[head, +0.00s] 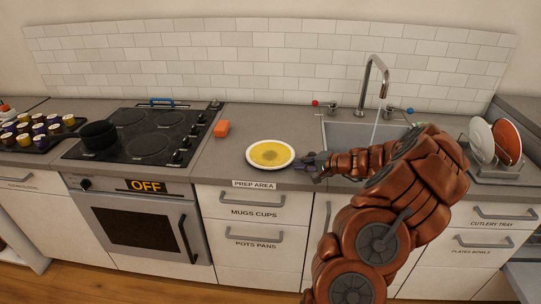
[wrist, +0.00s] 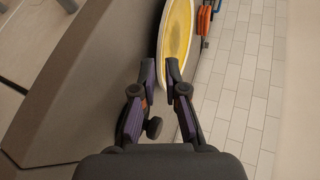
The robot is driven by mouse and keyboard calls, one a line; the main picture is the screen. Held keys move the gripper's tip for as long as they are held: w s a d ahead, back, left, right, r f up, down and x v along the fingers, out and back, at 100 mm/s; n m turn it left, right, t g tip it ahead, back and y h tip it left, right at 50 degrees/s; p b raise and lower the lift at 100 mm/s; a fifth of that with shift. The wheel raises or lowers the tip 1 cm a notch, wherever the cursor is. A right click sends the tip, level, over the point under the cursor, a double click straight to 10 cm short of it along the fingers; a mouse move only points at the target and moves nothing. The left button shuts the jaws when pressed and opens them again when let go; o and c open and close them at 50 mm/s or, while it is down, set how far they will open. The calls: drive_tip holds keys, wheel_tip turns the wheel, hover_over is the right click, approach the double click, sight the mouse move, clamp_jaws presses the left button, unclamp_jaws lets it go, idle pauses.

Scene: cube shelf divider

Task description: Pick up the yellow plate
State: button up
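The yellow plate (head: 270,154), with a pale rim and a darker middle, is on the grey counter above the "PREP AREA" label. My gripper (head: 301,162) is at the plate's right edge, low over the counter. In the wrist view the plate (wrist: 178,28) shows steeply edge-on at the top, partly hidden by one finger. The two fingers (wrist: 158,68) stand apart, with the near rim at or just beyond the gap between their tips. I cannot tell whether they touch it.
The cooktop (head: 145,135) with a black pan (head: 98,134) is further left. The sink (head: 350,134) and tap are right, behind my arm. A dish rack (head: 497,174) holding plates stands far right.

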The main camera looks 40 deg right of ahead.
sight(286, 164)
drive_tip(key=p+x, duration=0.1)
drive_tip(key=x, duration=0.2)
drive_tip(key=shift+w+a+r+p, duration=0.1)
drive_tip(key=shift+a+p, duration=0.2)
drive_tip(key=shift+p, duration=0.05)
drive_tip(key=shift+x, duration=0.8)
drive_tip(key=shift+c, duration=0.5)
clamp_jaws()
drive_tip(key=shift+d, duration=0.1)
